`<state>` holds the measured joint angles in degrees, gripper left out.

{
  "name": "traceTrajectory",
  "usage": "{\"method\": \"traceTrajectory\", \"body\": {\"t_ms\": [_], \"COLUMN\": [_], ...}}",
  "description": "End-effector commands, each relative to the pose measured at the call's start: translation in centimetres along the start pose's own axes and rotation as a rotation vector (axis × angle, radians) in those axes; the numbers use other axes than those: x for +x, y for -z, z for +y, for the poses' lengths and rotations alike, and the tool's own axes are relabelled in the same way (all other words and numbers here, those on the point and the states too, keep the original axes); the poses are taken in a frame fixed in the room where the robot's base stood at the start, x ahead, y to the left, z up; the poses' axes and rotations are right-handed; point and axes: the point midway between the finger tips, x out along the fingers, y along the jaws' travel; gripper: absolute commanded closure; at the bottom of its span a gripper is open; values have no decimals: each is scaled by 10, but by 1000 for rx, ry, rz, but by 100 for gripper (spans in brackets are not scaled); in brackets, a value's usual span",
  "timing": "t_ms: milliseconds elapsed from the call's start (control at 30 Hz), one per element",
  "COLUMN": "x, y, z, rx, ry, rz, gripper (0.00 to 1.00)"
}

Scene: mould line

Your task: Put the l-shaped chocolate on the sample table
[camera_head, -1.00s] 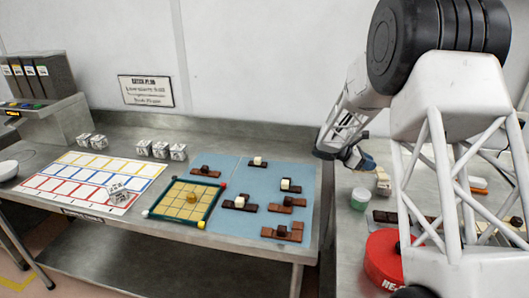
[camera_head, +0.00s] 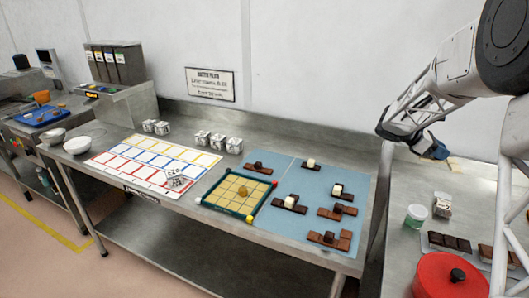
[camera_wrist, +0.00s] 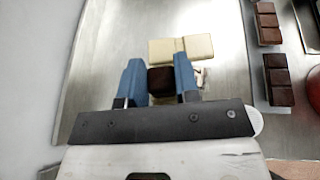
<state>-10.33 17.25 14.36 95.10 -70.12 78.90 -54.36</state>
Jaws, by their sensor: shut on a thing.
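My gripper (camera_wrist: 160,85) has its two blue fingers shut on the dark brown cube (camera_wrist: 160,79) of a chocolate piece. The cream, stepped part of the l-shaped chocolate (camera_wrist: 195,48) shows beyond and beside the cube. In the head view my gripper (camera_head: 438,154) is over the right steel counter, and the cream part (camera_head: 455,164) shows at its tip. I cannot tell whether the piece touches the counter. The steel table at the left (camera_head: 300,140) carries a blue mat (camera_head: 275,222) with several brown chocolate pieces; I cannot read its front label.
A green-labelled jar (camera_head: 415,216), a small box (camera_head: 442,207), dark chocolate bars (camera_head: 450,242) and a red pot (camera_head: 450,280) stand on the right counter. A gap separates the counters. The left table also holds a green-framed board (camera_head: 238,195), a coloured grid sheet (camera_head: 150,165) and white printed blocks.

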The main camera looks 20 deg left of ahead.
Motion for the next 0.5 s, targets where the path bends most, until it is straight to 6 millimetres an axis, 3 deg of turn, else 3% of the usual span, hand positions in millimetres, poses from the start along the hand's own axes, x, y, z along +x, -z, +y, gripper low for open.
{"method": "traceTrajectory", "body": {"t_ms": [33,267,500], "x": [-2,-16,-43], "y": [10,33,68], "z": [-8,-44,-98], "rx": [1,49,133], "ry": [22,137,344], "rz": [0,-1,-2], "gripper": [96,96,96]}}
